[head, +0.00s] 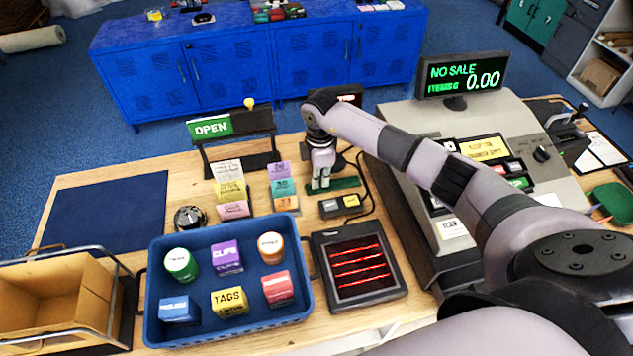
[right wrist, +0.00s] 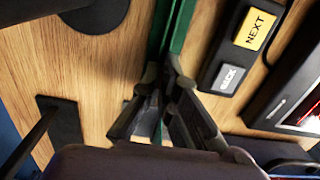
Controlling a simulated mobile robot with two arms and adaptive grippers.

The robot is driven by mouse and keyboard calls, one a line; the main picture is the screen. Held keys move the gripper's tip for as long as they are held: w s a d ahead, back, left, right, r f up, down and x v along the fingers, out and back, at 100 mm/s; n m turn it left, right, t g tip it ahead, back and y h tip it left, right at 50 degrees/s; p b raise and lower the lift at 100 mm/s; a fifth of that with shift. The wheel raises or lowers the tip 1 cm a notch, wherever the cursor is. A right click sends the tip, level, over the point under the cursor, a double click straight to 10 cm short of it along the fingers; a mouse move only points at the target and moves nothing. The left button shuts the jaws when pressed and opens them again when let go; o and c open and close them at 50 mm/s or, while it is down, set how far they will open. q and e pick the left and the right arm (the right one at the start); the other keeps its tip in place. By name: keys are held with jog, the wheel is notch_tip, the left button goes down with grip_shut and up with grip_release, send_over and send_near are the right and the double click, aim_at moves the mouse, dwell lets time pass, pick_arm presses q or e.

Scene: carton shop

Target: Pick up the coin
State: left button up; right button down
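I cannot make out a coin in either view. My right gripper (head: 321,180) points down at a narrow green strip (head: 345,184) on the wooden counter, left of the cash register. In the right wrist view its fingertips (right wrist: 163,74) come close together over the green strip (right wrist: 181,30). The fingers hide part of the strip and whatever lies between them. I cannot tell whether they are shut or hold anything. My left gripper is not in view.
A small button box (head: 343,205) sits just in front of the strip. Beside it are a red-lit scanner (head: 399,283), a blue tray (head: 155,290) of small cartons, coloured card stacks (head: 281,188), an OPEN sign (head: 212,127) and the cash register (head: 400,115). A blue mat (head: 105,215) lies bare at left.

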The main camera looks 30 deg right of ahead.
jog(key=shift+r, duration=0.15)
notch_tip(320, 180, up, 20)
jog(key=b, duration=0.4)
jog(key=shift+f, duration=0.2)
dwell(0.5)
